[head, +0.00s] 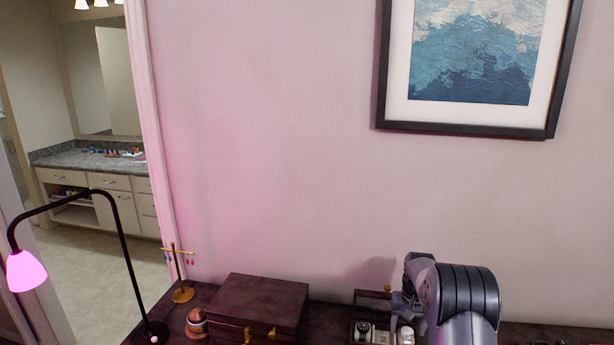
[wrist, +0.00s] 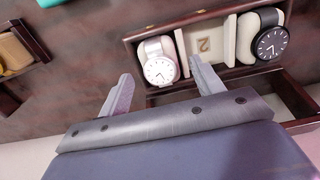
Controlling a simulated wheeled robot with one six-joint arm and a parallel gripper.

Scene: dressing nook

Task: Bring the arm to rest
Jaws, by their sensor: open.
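My gripper (wrist: 162,76) is open in the wrist view, its two fingers apart with nothing held between them. Beyond the fingertips is an open dark wooden watch box (wrist: 135,52). A watch with a white dial and pale strap (wrist: 158,70) sits in it on the left, and a black watch (wrist: 270,43) sits on the right. In the head view my arm (head: 460,300) is bent low over the table at the lower right. It hides part of the watch box there, and my fingertips cannot be made out clearly.
A dark closed case (head: 262,300) stands left of my arm. A brass stand (head: 181,270) and a black lamp with a pink shade (head: 27,271) are further left. A framed picture (head: 473,50) hangs on the wall behind. The air above the table is clear.

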